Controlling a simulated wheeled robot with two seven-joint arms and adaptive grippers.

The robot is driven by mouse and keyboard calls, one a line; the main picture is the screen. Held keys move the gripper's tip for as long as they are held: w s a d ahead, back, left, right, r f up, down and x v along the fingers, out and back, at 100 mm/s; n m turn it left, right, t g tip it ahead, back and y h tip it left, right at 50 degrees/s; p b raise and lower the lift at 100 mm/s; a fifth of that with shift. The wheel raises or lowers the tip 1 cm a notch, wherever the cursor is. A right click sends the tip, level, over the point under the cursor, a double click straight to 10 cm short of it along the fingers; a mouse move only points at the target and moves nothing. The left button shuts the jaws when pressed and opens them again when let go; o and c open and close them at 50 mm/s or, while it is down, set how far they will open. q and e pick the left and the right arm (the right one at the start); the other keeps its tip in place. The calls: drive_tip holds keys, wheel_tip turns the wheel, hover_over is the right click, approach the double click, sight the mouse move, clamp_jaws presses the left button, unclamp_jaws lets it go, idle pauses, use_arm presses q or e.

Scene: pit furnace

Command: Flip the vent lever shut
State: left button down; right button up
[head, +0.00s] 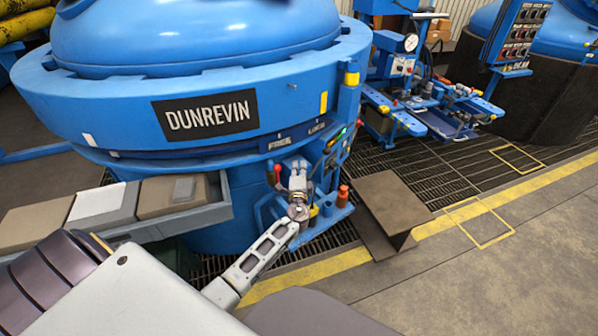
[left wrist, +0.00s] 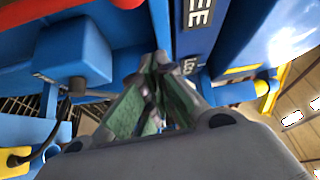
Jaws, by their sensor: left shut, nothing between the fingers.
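My left gripper (head: 298,168) is at the front of the blue furnace (head: 200,95), among small fittings under its rim. It is shut and empty. In the left wrist view its closed fingers (left wrist: 158,65) with greenish pads point at a blue panel with a partly hidden lettered label (left wrist: 197,18). A red-tipped upright handle (head: 277,174) stands just left of the gripper in the head view. A red bar (left wrist: 75,4) crosses the top of the left wrist view. I cannot tell which part is the vent lever; the gripper hides some of the fittings.
A grey tray (head: 190,218) with several blocks is to the left. A red bottle (head: 343,196) stands right of the gripper. A brown steel beam (head: 392,205) stands on the floor. A blue box (left wrist: 75,55) is left of the fingers.

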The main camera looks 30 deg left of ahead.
use_arm(q)
drive_tip(key=shift+s+a+f+p, duration=0.15)
drive_tip(key=shift+s+a, duration=0.55)
drive_tip(key=shift+s, duration=0.05)
drive_tip(key=shift+s+a+f+p, duration=0.1)
drive_tip(key=shift+s+a+p, duration=0.05)
drive_tip(key=shift+s+a, duration=0.55)
use_arm(e)
drive_tip(key=shift+s+d+f, duration=0.35)
drive_tip(key=shift+s+f, duration=0.1)
drive_tip(key=shift+s, duration=0.1)
drive_tip(key=shift+s+d+f, duration=0.3)
drive_tip(key=shift+s+f, duration=0.15)
drive_tip(key=shift+s, duration=0.05)
drive_tip(key=shift+w+r, duration=0.1)
drive_tip(key=shift+w, duration=0.15)
drive_tip(key=shift+a, duration=0.15)
